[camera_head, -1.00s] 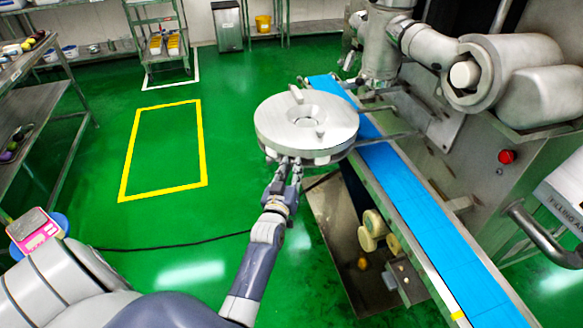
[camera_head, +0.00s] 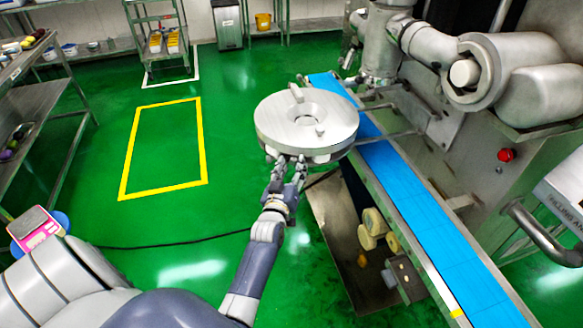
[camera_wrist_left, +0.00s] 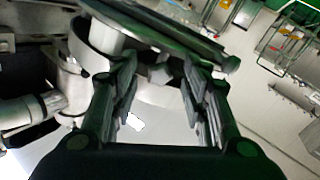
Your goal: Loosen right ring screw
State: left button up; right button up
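The round metal ring disc (camera_head: 275,120) of the machine stands beside the blue belt, with a centre hole and small blocks on top. My left gripper (camera_head: 288,168) is just under the disc's near edge, its fingers spread. In the left wrist view my left gripper (camera_wrist_left: 165,100) is open, its two dark fingers apart. A small pale knob (camera_wrist_left: 160,73) shows between and beyond them under the disc; it may be the ring screw, and I cannot tell whether the fingers touch it. My right gripper is out of view.
The blue conveyor belt (camera_head: 420,210) runs along the right of the disc. The metal machine housing (camera_head: 470,175) with a red button (camera_head: 507,155) rises behind it. A pink scale (camera_head: 35,228) is at left.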

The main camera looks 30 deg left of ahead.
pick_arm(q)
jog(key=v, duration=0.7)
jog(key=shift+s, duration=0.25)
jog(key=shift+d+r, duration=0.1)
dwell(0.4)
jog(key=s+d+f+m+g+h, duration=0.2)
jog(key=s+d+f+g, duration=0.15)
jog(key=f, duration=0.75)
jog(key=s+d+f+m+g+h, duration=0.2)
jog(key=s+d+f, duration=0.3)
jog(key=f, duration=0.6)
jog(key=s+d+f+m+g+h, duration=0.2)
jog(key=s+d+f, duration=0.25)
jog(key=f, duration=0.65)
jog(key=s+f+m+g, duration=0.1)
jog(key=s+f, duration=0.4)
jog(key=s, duration=0.5)
jog(key=s+a+f+m+g, duration=0.1)
jog(key=s+f+g, duration=0.3)
jog(key=s, duration=0.7)
jog(key=s+f+m+g, duration=0.2)
jog(key=s+f, duration=0.5)
jog(key=s, duration=0.4)
jog(key=shift+a+g, duration=0.35)
jog(key=shift+g, duration=0.4)
